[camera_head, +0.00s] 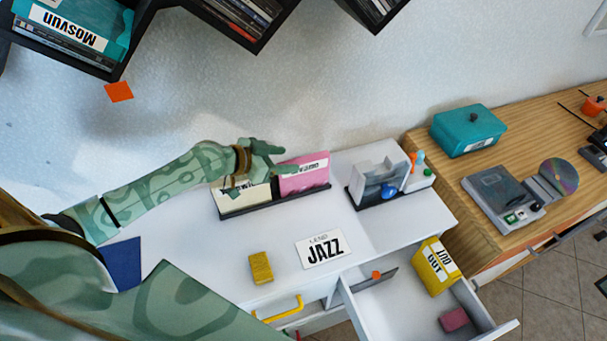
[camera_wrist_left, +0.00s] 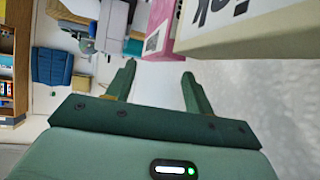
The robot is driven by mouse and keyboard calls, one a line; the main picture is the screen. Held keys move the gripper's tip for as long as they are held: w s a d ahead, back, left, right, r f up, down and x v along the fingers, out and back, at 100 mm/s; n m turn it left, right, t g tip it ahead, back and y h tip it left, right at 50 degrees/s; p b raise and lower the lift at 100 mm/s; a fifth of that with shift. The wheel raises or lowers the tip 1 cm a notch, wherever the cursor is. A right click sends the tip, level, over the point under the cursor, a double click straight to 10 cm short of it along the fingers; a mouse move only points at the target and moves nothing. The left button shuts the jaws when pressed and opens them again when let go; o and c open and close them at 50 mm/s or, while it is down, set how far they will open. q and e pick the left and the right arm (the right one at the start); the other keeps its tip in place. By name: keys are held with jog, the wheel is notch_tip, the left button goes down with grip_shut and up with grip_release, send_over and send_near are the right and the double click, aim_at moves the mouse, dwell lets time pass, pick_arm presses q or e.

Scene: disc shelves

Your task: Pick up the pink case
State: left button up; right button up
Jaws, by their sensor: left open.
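The pink case (camera_head: 305,180) stands upright with a white label in a dark low rack on the white desk, right of a cream case (camera_head: 243,197). My left gripper (camera_head: 287,160) is at the cases' upper edge; one finger overlaps the pink case's top left in the head view. In the left wrist view my left gripper (camera_wrist_left: 159,70) is open with nothing between its fingers. The pink case (camera_wrist_left: 181,20) lies beyond the fingertips there, and the cream case (camera_wrist_left: 245,28) is beside it at upper right. Contact cannot be told. My right gripper is not in view.
A white JAZZ card (camera_head: 323,249) and a yellow block (camera_head: 261,268) lie on the desk. A grey holder (camera_head: 380,178) with small colourful items stands right of the cases. Dark shelves hang above.

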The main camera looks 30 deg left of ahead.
aim_at(302, 160)
pick_arm(q)
jog(key=x, duration=0.4)
jog(key=shift+d+f, duration=0.15)
jog(key=shift+d, duration=0.1)
grip_shut()
